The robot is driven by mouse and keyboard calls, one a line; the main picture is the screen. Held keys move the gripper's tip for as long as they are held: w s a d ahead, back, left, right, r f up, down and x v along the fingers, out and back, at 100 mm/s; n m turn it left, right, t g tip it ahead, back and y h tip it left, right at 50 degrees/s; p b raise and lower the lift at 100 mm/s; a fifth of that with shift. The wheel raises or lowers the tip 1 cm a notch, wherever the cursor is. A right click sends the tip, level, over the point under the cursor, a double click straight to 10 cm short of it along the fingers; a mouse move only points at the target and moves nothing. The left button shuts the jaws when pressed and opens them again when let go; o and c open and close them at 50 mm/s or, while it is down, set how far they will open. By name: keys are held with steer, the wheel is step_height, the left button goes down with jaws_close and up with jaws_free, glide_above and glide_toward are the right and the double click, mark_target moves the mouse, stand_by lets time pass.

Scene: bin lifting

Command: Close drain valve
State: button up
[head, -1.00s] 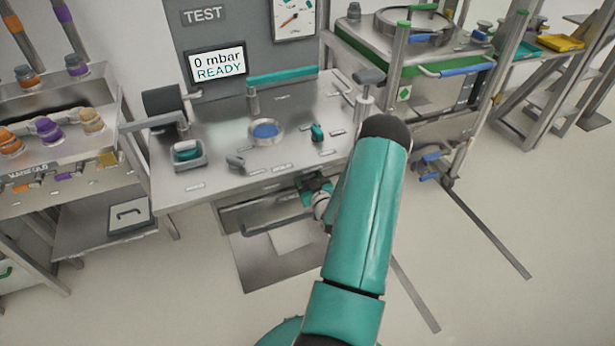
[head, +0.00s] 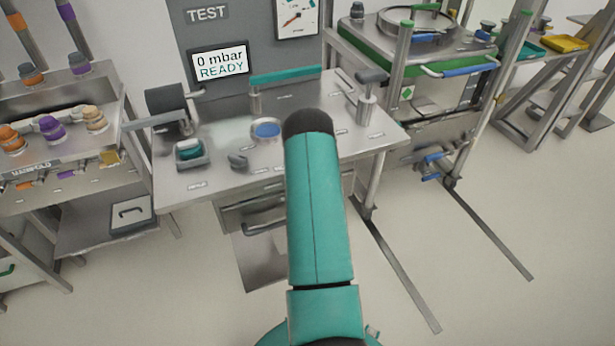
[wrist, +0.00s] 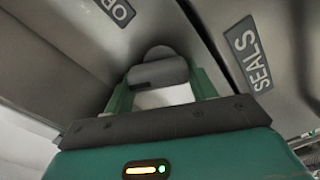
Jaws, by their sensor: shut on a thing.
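In the wrist view the two green fingers of my gripper (wrist: 164,80) are on either side of a dark grey, rounded handle (wrist: 158,71). They are shut on it, with a pale gap between the fingers below it. I see no drain label, so I cannot tell for sure that this is the drain valve. In the head view my teal arm hides the gripper and what it holds.
In the wrist view a label reading SEALS (wrist: 248,54) is to the right of the handle. The display (head: 220,63) reads 0 mbar READY. A bench leg (head: 370,185) stands right of my arm. A rack with orange and purple knobs (head: 52,135) is at left.

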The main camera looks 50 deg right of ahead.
steer(key=n, duration=0.5)
steer(key=shift+a+f+n, duration=0.1)
steer(key=shift+f+n, duration=0.1)
steer(key=shift+n, duration=0.1)
stand_by(0.5)
steer(key=o, duration=1)
steer(key=v, duration=1.3)
steer(key=shift+s+a, duration=0.15)
steer(key=shift+s, duration=0.15)
